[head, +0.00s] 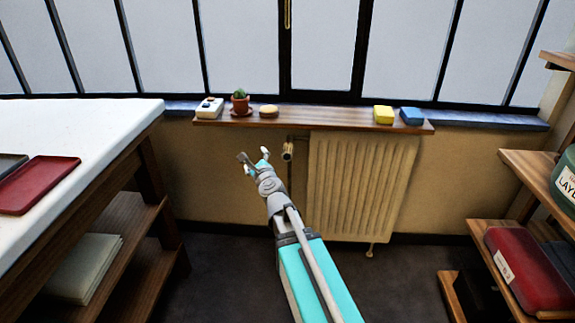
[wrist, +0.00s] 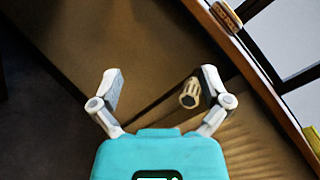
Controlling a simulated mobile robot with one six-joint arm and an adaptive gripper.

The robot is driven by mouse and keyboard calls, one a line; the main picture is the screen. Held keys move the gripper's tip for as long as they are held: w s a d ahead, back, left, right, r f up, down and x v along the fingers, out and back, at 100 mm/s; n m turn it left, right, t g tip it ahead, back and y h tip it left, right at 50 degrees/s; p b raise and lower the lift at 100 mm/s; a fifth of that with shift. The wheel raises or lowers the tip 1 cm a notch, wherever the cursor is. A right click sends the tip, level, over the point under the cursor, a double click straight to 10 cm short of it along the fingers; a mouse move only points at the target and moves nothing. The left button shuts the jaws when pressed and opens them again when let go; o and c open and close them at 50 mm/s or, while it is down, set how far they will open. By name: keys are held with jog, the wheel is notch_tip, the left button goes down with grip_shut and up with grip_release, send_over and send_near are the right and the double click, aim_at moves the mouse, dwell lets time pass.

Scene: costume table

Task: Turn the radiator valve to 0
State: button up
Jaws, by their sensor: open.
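The radiator valve (head: 288,151) is a small ridged beige knob at the upper left of the cream ribbed radiator (head: 362,185) in the head view. My gripper (head: 254,158) is open and empty, to the left of the valve in the head view. In the wrist view the valve (wrist: 190,93) shows close by the right finger of my gripper (wrist: 158,82), with the space between the fingers empty. I cannot tell whether that finger touches it. No marking on the valve can be read.
A wooden shelf (head: 330,122) above the radiator holds a cactus pot (head: 241,104), a yellow block (head: 383,115), a blue block (head: 411,116) and other small items. A white-topped table (head: 95,130) stands left; wooden shelving (head: 535,172) stands right. Floor between is clear.

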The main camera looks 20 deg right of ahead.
aim_at(288, 153)
jog(key=s+d+f+m+g+h+b, duration=0.1)
jog(key=d+f+m+h+b, duration=0.6)
jog(key=m, duration=0.5)
jog(key=d+f, duration=0.1)
jog(key=d, duration=0.1)
jog(key=shift+d+f+m+g+h, duration=0.15)
jog(key=shift+d+m+g+h, duration=0.15)
jog(key=shift+m+g, duration=0.1)
jog(key=shift+w, duration=0.15)
jog(key=x, duration=1.3)
jog(key=shift+w+d, duration=0.2)
jog(key=shift+w, duration=0.05)
jog(key=c, duration=1.2)
